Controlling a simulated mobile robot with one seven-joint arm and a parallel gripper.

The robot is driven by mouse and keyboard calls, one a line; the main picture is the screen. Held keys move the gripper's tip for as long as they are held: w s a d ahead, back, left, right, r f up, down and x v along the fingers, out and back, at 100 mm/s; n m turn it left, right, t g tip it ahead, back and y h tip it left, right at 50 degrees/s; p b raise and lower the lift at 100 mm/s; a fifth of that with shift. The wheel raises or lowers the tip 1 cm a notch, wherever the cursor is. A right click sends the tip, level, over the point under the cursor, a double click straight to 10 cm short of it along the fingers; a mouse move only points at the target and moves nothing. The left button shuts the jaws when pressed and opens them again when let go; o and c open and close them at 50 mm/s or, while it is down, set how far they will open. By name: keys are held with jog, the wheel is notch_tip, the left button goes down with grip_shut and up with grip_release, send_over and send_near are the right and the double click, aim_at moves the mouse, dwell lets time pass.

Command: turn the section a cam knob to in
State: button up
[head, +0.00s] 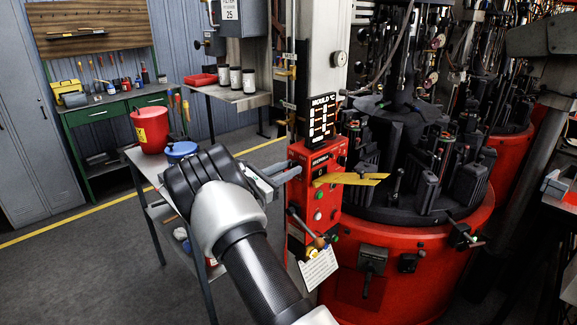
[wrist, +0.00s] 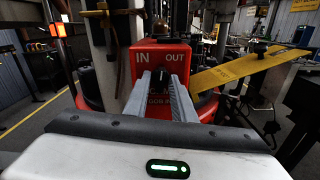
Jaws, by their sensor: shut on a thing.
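The red control box (head: 320,205) stands in front of the round machine, under a lit mould temperature display (head: 322,118). In the wrist view the box's red face (wrist: 172,55) carries the words IN at left and OUT at right. My gripper (head: 294,172) reaches the box from the left. In the wrist view its fingers (wrist: 163,77) close around a dark knob (wrist: 160,73) just below and between the two words. The knob is mostly hidden by the fingers, and I cannot tell clearly which way it points.
A yellow tag (head: 350,179) sticks out to the right of the box. Push buttons (head: 318,214) and a lever (head: 305,226) sit lower on it. A metal cart (head: 150,190) with a red bucket (head: 151,130) stands behind my arm. Open floor lies at left.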

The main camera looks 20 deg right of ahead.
jog(key=n+p, duration=0.3)
jog(key=n, duration=0.2)
jog(key=shift+r+n, duration=0.1)
jog(key=shift+n, duration=0.3)
jog(key=n+p, duration=0.2)
jog(key=n, duration=0.2)
jog(key=shift+s+n, duration=0.1)
jog(key=shift+n, duration=0.3)
jog(key=o, duration=0.7)
jog(key=b+v, duration=0.1)
jog(key=v, duration=1.6)
jog(key=shift+a+b, duration=0.2)
jog(key=shift+b, duration=0.2)
jog(key=shift+s, duration=0.1)
